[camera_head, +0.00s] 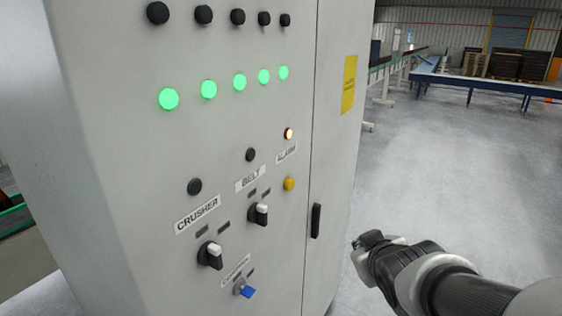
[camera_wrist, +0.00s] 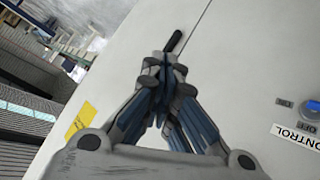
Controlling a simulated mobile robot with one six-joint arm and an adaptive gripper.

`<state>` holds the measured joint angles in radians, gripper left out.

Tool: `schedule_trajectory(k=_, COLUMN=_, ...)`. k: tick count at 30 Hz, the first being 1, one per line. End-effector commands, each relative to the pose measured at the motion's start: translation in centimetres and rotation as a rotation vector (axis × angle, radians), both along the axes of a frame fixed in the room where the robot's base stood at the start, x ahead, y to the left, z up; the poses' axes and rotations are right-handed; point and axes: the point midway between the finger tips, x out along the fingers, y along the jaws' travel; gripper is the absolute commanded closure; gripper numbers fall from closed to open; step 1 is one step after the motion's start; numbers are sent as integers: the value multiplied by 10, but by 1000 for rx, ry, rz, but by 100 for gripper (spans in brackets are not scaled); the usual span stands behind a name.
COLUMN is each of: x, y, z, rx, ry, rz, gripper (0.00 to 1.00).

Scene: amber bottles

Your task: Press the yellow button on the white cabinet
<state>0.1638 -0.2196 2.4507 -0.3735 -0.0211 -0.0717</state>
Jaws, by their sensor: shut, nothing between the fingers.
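The white cabinet (camera_head: 120,200) fills the left half of the head view, and its panel also shows in the wrist view (camera_wrist: 245,60). The yellow button (camera_head: 289,184) is small and round, below the ALARM label and a lit orange-white lamp. It does not show in the wrist view. My gripper (camera_head: 364,240) is right of and lower than the button in the head view, apart from it. In the wrist view my gripper (camera_wrist: 163,62) has its fingers together with nothing held, pointing towards the cabinet's black door handle (camera_wrist: 174,41).
The cabinet carries black knobs, green lamps (camera_head: 209,89), CRUSHER and BELT switches (camera_head: 258,213) and a blue key switch (camera_head: 244,289). The black handle (camera_head: 316,220) is between the button and my gripper in the picture. Open grey floor (camera_head: 450,170) lies to the right.

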Motion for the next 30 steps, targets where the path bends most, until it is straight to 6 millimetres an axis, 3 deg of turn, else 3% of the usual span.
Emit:
schedule_trajectory(k=1, x=22, y=-3, z=15, rx=-20, ry=-39, rz=46, gripper=100)
schedule_trajectory(k=3, x=50, y=0, z=25, rx=-42, ry=-115, rz=124, gripper=100)
schedule_trajectory(k=9, x=91, y=15, z=41, rx=-44, ry=-276, rz=294, gripper=100)
schedule_trajectory(k=30, x=106, y=33, z=44, rx=-32, ry=-344, rz=362, gripper=100)
